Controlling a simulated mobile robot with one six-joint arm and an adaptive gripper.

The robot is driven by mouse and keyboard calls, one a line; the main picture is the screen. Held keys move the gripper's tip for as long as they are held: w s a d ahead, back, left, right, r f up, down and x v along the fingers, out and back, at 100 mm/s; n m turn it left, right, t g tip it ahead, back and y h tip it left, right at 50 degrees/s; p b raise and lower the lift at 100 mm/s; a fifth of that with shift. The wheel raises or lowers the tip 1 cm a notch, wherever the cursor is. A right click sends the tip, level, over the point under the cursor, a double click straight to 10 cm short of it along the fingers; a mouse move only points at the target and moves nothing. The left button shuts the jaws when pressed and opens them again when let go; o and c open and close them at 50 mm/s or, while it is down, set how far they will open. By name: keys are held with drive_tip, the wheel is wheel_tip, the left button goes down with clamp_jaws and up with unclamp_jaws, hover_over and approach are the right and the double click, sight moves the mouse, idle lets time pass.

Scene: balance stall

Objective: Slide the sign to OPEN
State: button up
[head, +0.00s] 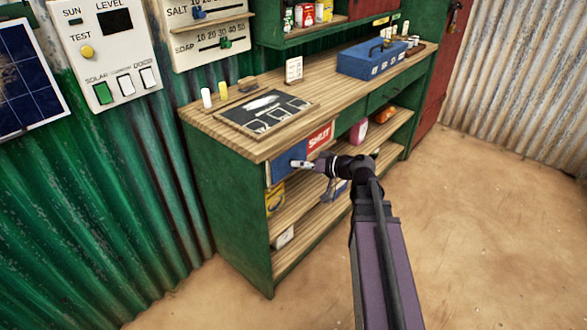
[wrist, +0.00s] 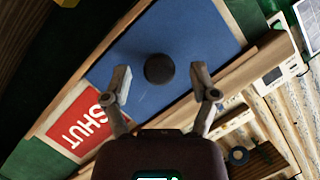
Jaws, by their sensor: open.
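The sign is on the front of the counter, under its top. Its blue sliding panel (head: 280,172) is at the left end, with the red SHUT face (head: 320,136) showing to its right. In the wrist view the blue panel (wrist: 215,40) carries a round dark knob (wrist: 159,68), and the red SHUT face (wrist: 78,122) is at lower left. My gripper (head: 299,164) is at the panel, open and empty. In the wrist view its fingers (wrist: 160,80) lie on either side of the knob, apart from it. The head view hides the knob behind my gripper.
The wooden countertop (head: 190,115) above holds a chalkboard (head: 262,112) and a blue box (head: 370,60). Shelves below (head: 310,218) hold several goods. A wooden rail (wrist: 240,62) borders the panel. The sandy floor to the right is clear.

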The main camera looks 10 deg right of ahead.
drive_tip(key=shift+x, duration=0.75)
drive_tip(key=c, duration=1)
drive_tip(key=shift+a, duration=0.25)
clamp_jaws()
drive_tip(key=shift+w+d, duration=0.1)
drive_tip(key=shift+w, duration=0.05)
